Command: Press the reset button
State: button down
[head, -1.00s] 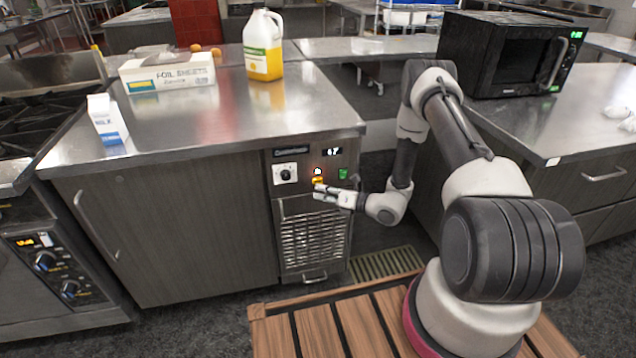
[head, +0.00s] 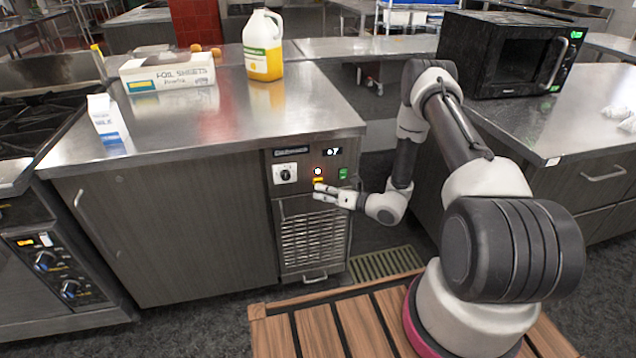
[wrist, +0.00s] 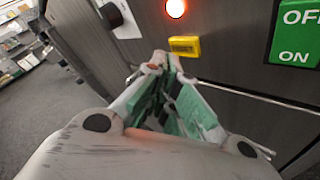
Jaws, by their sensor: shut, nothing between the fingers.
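I can read no reset label. My gripper (head: 318,190) is shut and empty, with its fingertips (wrist: 163,62) just below and left of the yellow button in the wrist view. They look very close to it; I cannot tell if they touch.
A microwave (head: 515,55) stands on the right counter.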

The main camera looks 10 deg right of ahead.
jog(key=shift+w, duration=0.1)
jog(key=shift+w, duration=0.3)
jog(key=shift+w, duration=0.45)
dwell(0.9)
jog(key=shift+s, duration=0.85)
jog(key=shift+s, duration=0.1)
jog(key=s, duration=0.4)
jog(key=shift+s, duration=0.4)
dwell(0.4)
